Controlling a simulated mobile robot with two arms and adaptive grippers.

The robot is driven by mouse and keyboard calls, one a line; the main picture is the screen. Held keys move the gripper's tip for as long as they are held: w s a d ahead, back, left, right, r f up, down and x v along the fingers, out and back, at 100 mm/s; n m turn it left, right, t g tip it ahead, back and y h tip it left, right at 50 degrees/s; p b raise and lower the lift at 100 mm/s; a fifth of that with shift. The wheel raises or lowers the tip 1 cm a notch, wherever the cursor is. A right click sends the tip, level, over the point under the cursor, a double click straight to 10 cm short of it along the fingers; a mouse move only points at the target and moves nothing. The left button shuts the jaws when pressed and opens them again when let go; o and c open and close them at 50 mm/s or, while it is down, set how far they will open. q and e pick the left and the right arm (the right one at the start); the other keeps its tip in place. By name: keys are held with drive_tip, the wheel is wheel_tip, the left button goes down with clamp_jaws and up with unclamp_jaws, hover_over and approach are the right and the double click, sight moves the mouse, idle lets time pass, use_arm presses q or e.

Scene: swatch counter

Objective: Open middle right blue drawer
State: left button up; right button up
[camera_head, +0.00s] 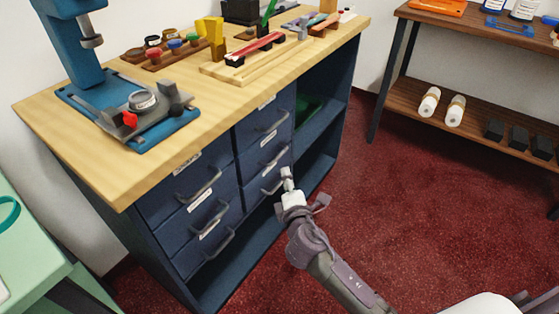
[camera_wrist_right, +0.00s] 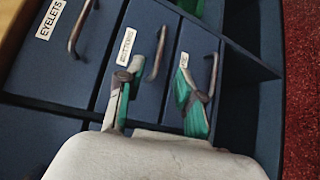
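The blue cabinet under the wooden top has two columns of drawers, all looking shut. The middle right blue drawer (camera_head: 256,166) has a grey bar handle (camera_head: 274,158). In the right wrist view this middle drawer (camera_wrist_right: 140,88) lies between the drawer labelled EYELETS (camera_wrist_right: 85,55) and the lowest one (camera_wrist_right: 200,50). Its handle (camera_wrist_right: 156,55) shows between my finger tips, and I cannot tell whether they touch it. My right gripper (camera_head: 287,178) is open in front of the right column; its green-padded fingers also show in the wrist view (camera_wrist_right: 170,65). My left gripper is out of view.
Open shelves (camera_head: 318,130) adjoin the right column. The wooden counter top (camera_head: 110,165) holds a blue press (camera_head: 75,45), small jars and wooden trays. A brown shelf unit (camera_head: 470,60) stands at the right. Red carpet (camera_head: 400,200) is free in front.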

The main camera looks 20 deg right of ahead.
sight(280, 154)
drive_tip(key=w, duration=0.4)
drive_tip(key=w+d+f+b, duration=0.1)
drive_tip(key=w, duration=0.3)
drive_tip(key=w+b, duration=0.1)
drive_tip(key=w, duration=0.3)
drive_tip(key=shift+d+f, duration=0.3)
drive_tip(key=shift+f, duration=0.1)
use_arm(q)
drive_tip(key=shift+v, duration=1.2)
use_arm(e)
drive_tip(key=shift+s, duration=0.1)
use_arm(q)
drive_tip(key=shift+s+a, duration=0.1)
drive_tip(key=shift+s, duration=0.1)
use_arm(e)
clamp_jaws()
